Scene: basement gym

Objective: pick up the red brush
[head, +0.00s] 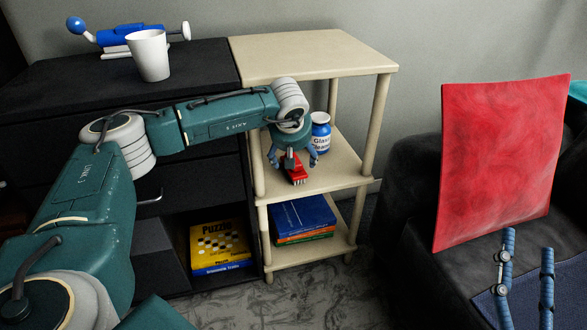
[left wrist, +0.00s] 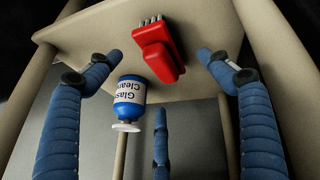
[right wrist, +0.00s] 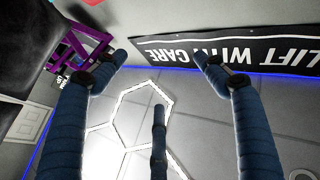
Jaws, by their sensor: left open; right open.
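The red brush (head: 298,176) lies on the middle shelf of the beige rack, near its front. In the left wrist view the brush (left wrist: 161,50) shows its red body and grey bristles, between and beyond my finger tips. My left gripper (head: 292,160) is open at the brush, with its fingers to either side; whether they touch it cannot be told. In the left wrist view the left gripper (left wrist: 158,58) has nothing clasped. My right gripper (head: 525,240) is open and empty, low at the right in front of the dark armchair; it also shows in the right wrist view (right wrist: 158,55).
A glass cleaner bottle (head: 320,133) stands on the same shelf, just behind the brush. The rack's top board (head: 315,52) is above, with posts (head: 377,125) around. Boxes (head: 303,217) lie on the bottom shelf. A red cushion (head: 500,160) rests on the armchair (head: 405,215).

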